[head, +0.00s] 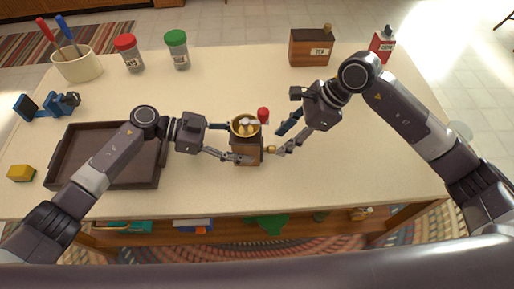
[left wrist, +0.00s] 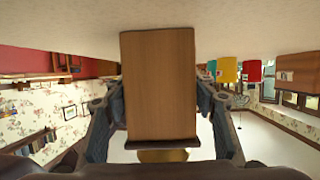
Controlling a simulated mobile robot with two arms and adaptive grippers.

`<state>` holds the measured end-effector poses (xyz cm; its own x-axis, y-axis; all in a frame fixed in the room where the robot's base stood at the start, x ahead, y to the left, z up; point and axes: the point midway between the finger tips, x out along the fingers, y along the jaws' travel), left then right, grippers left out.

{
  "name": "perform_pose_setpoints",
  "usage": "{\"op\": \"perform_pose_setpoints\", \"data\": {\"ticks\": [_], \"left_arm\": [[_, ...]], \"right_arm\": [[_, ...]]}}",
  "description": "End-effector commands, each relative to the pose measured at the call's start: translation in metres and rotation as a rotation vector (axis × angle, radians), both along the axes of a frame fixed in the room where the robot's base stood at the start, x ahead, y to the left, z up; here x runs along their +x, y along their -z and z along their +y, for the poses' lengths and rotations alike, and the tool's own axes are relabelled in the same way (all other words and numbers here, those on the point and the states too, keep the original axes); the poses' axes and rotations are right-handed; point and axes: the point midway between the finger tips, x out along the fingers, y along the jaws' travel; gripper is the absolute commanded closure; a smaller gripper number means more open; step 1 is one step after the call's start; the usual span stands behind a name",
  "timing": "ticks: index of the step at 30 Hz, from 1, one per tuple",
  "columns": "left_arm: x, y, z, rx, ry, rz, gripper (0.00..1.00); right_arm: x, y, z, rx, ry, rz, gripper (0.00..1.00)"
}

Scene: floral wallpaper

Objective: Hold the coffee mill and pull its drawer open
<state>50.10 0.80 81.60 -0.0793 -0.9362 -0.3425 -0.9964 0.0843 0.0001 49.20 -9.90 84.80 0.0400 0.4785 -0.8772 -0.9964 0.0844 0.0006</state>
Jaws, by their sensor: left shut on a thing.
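The coffee mill (head: 247,150) stands upright near the table's front edge, with a wooden body, a brass bowl on top and a crank with a red knob (head: 263,114). My left gripper (head: 238,144) is shut on its body from the left. In the left wrist view the wooden body (left wrist: 160,80) sits between my fingers, upside down. A small brass drawer knob (head: 270,149) shows on the mill's right side. My right gripper (head: 278,141) is open beside it, one fingertip close to the knob; contact cannot be told. The drawer front is barely visible.
A dark tray (head: 112,180) lies left, under my left arm. A yellow block (head: 21,173), a blue clamp-like tool (head: 45,105), a utensil crock (head: 78,66), two jars (head: 129,54), a wooden box (head: 311,48) and a red bottle (head: 382,44) stand around.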

Motion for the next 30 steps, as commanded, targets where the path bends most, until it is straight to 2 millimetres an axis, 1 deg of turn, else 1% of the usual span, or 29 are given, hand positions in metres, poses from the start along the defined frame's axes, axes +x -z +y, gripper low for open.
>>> {"op": "perform_pose_setpoints", "data": {"ticks": [3,9,14,22,30], "left_arm": [[0.000,0.001,0.000,0.001,0.000,0.000,0.72],[0.000,0.001,0.000,0.001,0.000,0.000,0.72],[0.000,0.001,0.000,0.001,0.000,0.000,0.72],[0.000,0.001,0.000,0.001,0.000,0.000,0.72],[0.000,0.001,0.000,0.001,0.000,0.000,0.72]], "right_arm": [[0.000,0.015,0.008,-0.001,0.000,0.002,0.62],[0.002,0.031,0.017,0.000,0.000,0.001,0.62],[0.002,0.036,0.020,0.000,0.000,0.000,0.62],[0.002,0.037,0.020,0.000,0.000,0.000,0.62],[0.002,0.037,0.020,0.000,0.000,0.000,0.92]]}}
